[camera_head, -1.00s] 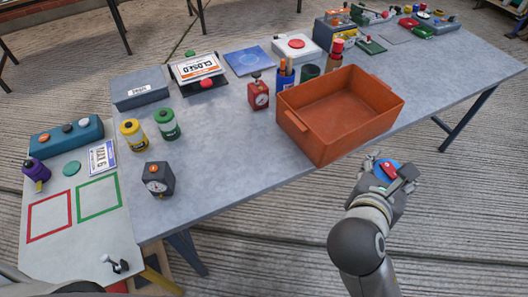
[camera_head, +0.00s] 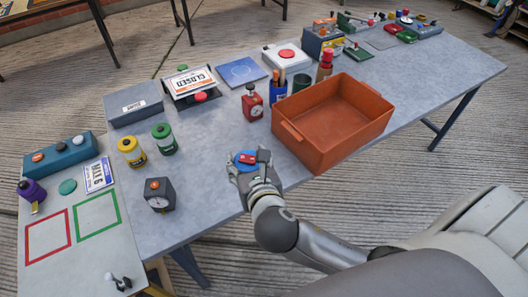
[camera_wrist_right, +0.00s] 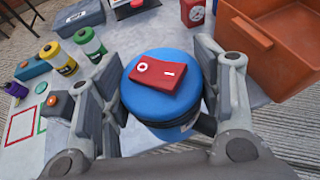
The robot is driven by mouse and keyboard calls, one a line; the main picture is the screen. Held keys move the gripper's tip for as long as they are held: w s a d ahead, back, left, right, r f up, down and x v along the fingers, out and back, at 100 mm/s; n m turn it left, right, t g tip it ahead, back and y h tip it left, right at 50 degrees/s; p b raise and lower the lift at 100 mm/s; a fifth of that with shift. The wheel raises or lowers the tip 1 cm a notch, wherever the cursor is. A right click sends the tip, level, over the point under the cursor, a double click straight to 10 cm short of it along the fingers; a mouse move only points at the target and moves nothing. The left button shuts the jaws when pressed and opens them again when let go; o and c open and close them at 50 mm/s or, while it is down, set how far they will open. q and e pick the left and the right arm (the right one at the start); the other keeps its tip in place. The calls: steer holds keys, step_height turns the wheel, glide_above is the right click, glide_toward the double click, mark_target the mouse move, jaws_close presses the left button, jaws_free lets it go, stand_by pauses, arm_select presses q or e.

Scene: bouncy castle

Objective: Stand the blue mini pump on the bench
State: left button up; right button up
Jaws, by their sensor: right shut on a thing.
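The blue mini pump (camera_wrist_right: 162,92) has a round blue top with a red rocker switch on it. In the right wrist view it sits between the two fingers of my right gripper (camera_wrist_right: 160,100), which is shut on it. In the head view the blue pump (camera_head: 246,158) and my right gripper (camera_head: 254,170) are at the front edge of the grey bench (camera_head: 215,150), left of the orange crate. The pump looks upright. Its lower part is hidden, so I cannot tell whether it touches the bench. My left gripper is not in view.
The orange crate (camera_head: 290,131) stands right of my gripper. A red timer (camera_head: 252,102) is behind it. Yellow (camera_head: 131,152) and green (camera_head: 164,139) canisters and a dark timer (camera_head: 159,195) are left. The bench middle is clear.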

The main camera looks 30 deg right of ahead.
steer(key=shift+y, duration=0.4)
steer(key=w+f, duration=0.8)
steer(key=w, duration=0.1)
steer(key=w+f, duration=0.5)
steer(key=shift+w+a, duration=0.15)
steer(key=shift+a, duration=0.05)
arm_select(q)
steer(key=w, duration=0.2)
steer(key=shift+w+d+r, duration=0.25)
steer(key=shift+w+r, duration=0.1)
arm_select(e)
steer(key=shift+f, duration=0.3)
steer(key=shift+f, duration=0.1)
steer(key=o, duration=1.4)
steer(key=shift+f, duration=0.1)
steer(key=shift+c, duration=0.2)
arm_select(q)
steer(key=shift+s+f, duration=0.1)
arm_select(e)
steer(key=v, duration=1.2)
steer(key=shift+r, duration=0.25)
